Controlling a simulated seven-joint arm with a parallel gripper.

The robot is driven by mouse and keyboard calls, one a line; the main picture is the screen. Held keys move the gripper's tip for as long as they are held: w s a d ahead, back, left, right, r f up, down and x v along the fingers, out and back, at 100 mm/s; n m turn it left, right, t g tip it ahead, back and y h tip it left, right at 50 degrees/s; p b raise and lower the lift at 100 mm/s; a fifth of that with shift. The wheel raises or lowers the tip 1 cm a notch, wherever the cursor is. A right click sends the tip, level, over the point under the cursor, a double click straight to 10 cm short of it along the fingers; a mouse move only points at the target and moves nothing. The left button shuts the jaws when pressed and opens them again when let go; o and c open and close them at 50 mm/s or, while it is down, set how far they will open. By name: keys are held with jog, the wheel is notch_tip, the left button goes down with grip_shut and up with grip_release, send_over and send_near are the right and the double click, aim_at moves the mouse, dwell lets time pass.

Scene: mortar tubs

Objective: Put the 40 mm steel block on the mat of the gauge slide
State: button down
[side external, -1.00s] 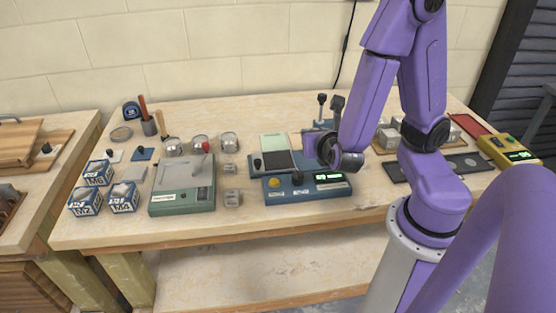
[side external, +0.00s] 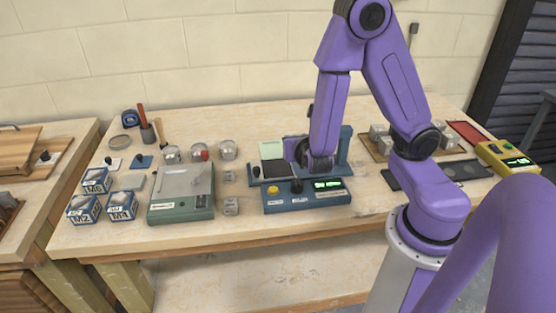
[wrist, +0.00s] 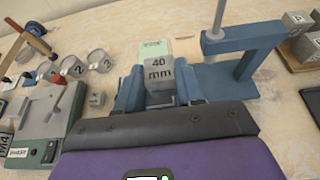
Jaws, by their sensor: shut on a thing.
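My gripper (wrist: 160,90) is shut on the 40 mm steel block (wrist: 159,74), a grey block marked "40 mm", with one blue finger on each side of it. In the side external view my gripper (side external: 297,158) is low over the blue gauge (side external: 305,199), and the block is hidden there. The dark mat of the gauge slide (side external: 272,171) shows in part, just left of my gripper. In the wrist view the block hides what lies under it, so I cannot tell whether it touches the mat. A pale green card (wrist: 152,47) lies behind the block.
The gauge's blue upright arm and grey spindle (wrist: 217,28) stand close to the right of my fingers. A green-grey instrument (side external: 181,195) and glass jars (side external: 228,150) are to the left. Marked blocks (side external: 380,140) sit on a board to the right.

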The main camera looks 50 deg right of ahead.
jog(key=shift+w+d+f, duration=0.1)
jog(key=shift+w+f, duration=0.15)
jog(key=shift+w, duration=0.3)
jog(key=shift+w+d+f, duration=0.1)
jog(key=shift+w+f, duration=0.15)
jog(key=shift+w, duration=0.3)
jog(key=w+f, duration=0.1)
jog(key=f, duration=0.1)
jog(key=w+f, duration=0.2)
jog(key=w+d+f, duration=0.1)
jog(key=shift+w+f, duration=0.35)
jog(key=shift+f, duration=1.6)
jog(key=shift+f, duration=0.1)
jog(key=c, duration=0.7)
grip_release()
